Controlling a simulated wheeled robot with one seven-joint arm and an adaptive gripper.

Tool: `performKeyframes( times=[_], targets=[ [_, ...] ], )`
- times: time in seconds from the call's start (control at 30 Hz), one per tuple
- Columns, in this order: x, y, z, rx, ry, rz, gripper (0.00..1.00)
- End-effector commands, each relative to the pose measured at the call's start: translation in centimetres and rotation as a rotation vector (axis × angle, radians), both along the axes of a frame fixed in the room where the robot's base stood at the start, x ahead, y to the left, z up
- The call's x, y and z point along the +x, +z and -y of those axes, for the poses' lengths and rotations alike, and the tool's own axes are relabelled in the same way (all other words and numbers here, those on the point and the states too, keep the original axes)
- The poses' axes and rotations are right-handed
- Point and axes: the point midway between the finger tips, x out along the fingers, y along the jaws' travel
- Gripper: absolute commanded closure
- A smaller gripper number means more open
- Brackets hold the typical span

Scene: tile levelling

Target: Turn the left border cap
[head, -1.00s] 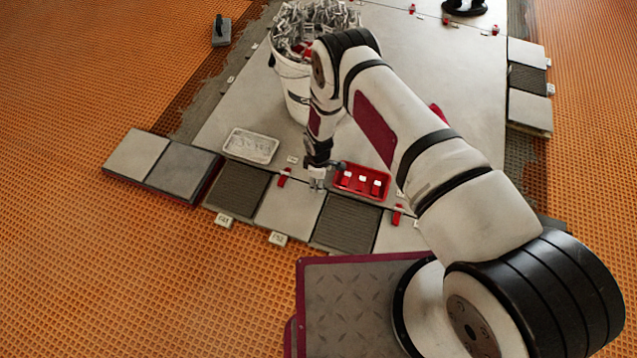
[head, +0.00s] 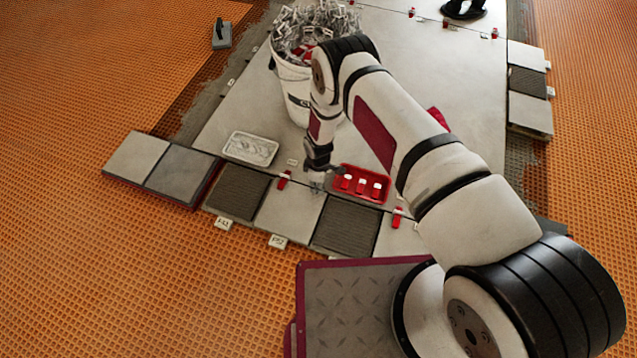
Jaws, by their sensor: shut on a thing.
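My gripper (head: 317,186) points down at the near edge of the large pale tile (head: 420,110), above the joint between a light border tile (head: 288,212) and a dark ribbed one (head: 346,224). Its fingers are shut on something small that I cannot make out. A red cap (head: 284,179) stands to the left of my gripper, apart from it, at the border joint. Another red cap (head: 398,217) stands to the right along the same border.
A red tray (head: 345,197) with white-topped red pieces lies just right of my gripper. A pale metal tray (head: 250,148) lies left. A white bucket (head: 296,85) full of metal clips stands behind. Stacked tiles (head: 160,166) lie far left.

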Motion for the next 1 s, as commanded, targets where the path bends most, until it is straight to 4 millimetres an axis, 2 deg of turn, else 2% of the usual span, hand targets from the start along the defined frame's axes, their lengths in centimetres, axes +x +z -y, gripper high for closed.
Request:
performKeyframes(
  times=[0.27,1.0],
  targets=[
    [0.01,-0.01,0.03,0.000,-0.175,0.000,1.00],
    [0.03,-0.02,0.06,-0.001,-0.874,0.001,1.00]
  ],
)
